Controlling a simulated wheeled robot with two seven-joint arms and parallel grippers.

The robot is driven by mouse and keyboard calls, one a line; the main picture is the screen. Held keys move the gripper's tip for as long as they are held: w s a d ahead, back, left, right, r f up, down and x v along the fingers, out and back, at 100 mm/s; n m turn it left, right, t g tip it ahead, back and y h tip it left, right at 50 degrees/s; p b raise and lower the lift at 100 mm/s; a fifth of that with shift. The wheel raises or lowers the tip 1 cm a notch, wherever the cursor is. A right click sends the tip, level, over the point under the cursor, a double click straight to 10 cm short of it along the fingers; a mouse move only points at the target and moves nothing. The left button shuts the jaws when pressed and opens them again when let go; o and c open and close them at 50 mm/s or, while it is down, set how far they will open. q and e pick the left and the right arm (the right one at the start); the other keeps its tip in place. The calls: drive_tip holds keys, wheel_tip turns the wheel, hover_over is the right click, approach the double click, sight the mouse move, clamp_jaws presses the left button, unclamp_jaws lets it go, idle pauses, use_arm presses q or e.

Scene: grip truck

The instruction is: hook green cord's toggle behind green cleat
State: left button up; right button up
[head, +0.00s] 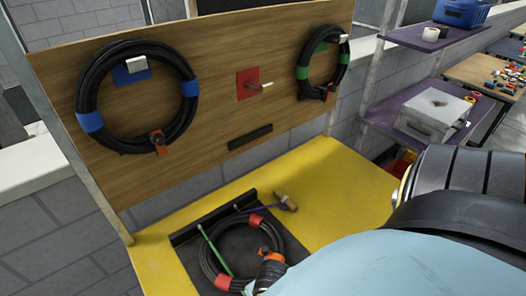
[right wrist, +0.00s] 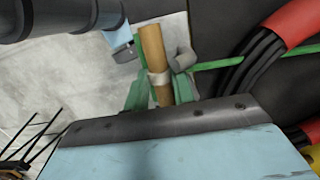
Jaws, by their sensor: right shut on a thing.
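In the right wrist view my right gripper (right wrist: 160,88) is shut on a wooden toggle (right wrist: 152,50), which has a pale band around it. Green pieces flank the toggle; I cannot tell which are fingers and which are cleat. A pale grey hooked piece (right wrist: 184,58) is close beside the toggle on the right. The green cord (right wrist: 215,63) runs off to the right. In the head view the green cord (head: 214,248) crosses the coil on the shelf. There my right arm hides the gripper and toggle. My left gripper is out of view.
A red-banded cable coil (head: 207,265) lies on a dark mat on the yellow shelf (head: 350,190). A purple cord with its own wooden toggle (head: 285,203) lies behind it. Blue-banded (head: 85,85) and green-banded (head: 302,72) coils hang on the wooden board (head: 210,60), with a red cleat (head: 248,83) between.

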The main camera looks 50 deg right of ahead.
drive_tip(key=o, duration=1.1)
drive_tip(key=shift+c, duration=0.2)
wheel_tip(320, 180, up, 13)
drive_tip(key=d+p, duration=0.1)
drive_tip(key=shift+s+d+r, duration=0.15)
drive_tip(key=shift+s+d, duration=0.05)
drive_tip(key=shift+d, duration=0.1)
